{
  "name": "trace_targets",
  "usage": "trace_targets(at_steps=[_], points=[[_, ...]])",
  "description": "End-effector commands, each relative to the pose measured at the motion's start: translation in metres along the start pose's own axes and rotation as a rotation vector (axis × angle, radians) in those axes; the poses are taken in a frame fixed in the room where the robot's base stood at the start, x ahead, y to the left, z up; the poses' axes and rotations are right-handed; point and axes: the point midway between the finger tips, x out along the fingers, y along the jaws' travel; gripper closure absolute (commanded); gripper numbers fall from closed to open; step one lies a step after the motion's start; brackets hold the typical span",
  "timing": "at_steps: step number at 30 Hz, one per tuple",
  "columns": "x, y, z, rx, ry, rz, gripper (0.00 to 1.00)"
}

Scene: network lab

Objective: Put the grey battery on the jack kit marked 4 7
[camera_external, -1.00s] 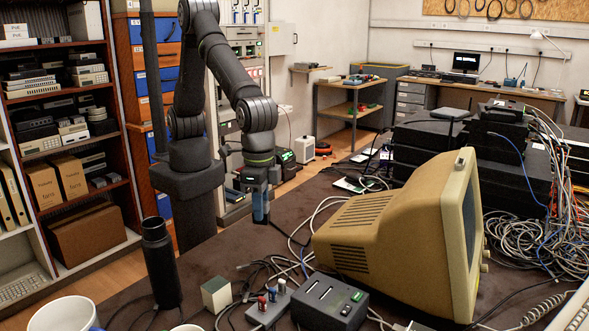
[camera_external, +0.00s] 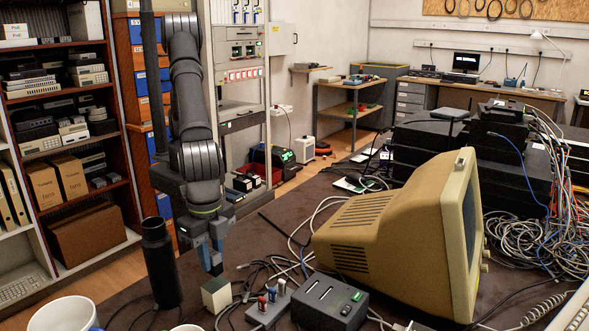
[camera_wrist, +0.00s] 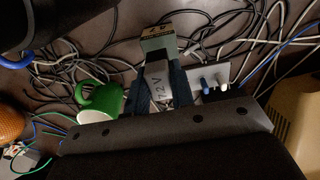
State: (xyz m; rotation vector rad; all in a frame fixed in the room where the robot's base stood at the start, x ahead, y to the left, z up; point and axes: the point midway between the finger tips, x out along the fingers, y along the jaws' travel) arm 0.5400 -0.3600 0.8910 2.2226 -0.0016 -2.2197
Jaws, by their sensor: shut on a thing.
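My gripper (camera_external: 212,264) is shut on the grey battery and holds it above the table among the cables. In the wrist view the battery (camera_wrist: 158,85) is between my two dark fingers (camera_wrist: 158,98), with "7.2 V" on its face. A small cream box with a dark green side (camera_external: 216,295), which looks like the jack kit, stands on the table just below and nearer the camera than my gripper. In the wrist view the box (camera_wrist: 156,38) lies just beyond the battery, with small dark marks that I cannot read surely. The battery is hard to make out in the external view.
A grey block with red and blue plugs (camera_external: 268,305) and a dark two-slot device (camera_external: 330,299) stand right of the box. A black cylinder (camera_external: 160,262) stands left. White mugs (camera_external: 62,315) are at the front. A beige monitor (camera_external: 390,235) fills the right. Loose cables surround the box.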

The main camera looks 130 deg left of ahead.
Motion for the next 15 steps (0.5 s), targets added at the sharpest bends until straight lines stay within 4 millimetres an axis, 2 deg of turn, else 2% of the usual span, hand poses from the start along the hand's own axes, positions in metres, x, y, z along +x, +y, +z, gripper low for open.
trace_targets(at_steps=[3,6,15], points=[[0.019,-0.001,0.000,-0.001,-0.003,-0.002,1.00],[0.029,-0.001,0.000,-0.001,-0.002,-0.001,1.00],[0.030,0.000,0.000,-0.001,-0.001,-0.001,1.00]])
